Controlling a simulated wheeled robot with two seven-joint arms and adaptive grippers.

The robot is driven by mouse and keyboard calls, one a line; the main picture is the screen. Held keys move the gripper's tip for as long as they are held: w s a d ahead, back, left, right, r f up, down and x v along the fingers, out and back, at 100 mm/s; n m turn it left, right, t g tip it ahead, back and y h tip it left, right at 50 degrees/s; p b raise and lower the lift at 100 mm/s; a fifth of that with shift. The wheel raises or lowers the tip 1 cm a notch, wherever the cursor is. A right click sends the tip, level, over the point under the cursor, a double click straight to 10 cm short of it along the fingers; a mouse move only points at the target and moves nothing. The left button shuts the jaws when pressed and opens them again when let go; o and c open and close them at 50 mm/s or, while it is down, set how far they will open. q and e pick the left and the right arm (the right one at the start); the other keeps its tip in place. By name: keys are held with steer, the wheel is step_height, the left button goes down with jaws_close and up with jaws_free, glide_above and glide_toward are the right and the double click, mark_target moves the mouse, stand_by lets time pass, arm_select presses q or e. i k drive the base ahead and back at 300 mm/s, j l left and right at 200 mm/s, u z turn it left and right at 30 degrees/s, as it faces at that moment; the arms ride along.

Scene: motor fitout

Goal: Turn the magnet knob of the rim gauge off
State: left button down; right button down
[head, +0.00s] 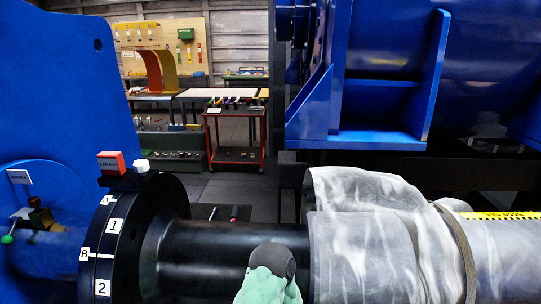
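A black coupling flange (157,220) with white tags A, 1, B and 2 stands at the left on a black shaft (222,250). On top of its rim sit a red box (111,162) with a small label, probably the rim gauge, and a white knob (141,165) just right of it. The label is too small to read surely, and the knob's turned position cannot be told.
A grey wrapped cover (365,235) with a strap surrounds the shaft at right. Blue machine housings stand at left (70,90) and upper right (385,120). A green-tipped lever (8,239) is at far left. A red cart (236,155) stands on the open floor behind.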

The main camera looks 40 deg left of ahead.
mark_target(141, 167)
steer(key=k+j+u, duration=0.1)
steer(key=k+j, duration=0.5)
steer(key=k, duration=0.15)
steer(key=u, duration=1.95)
steer(key=j, duration=0.1)
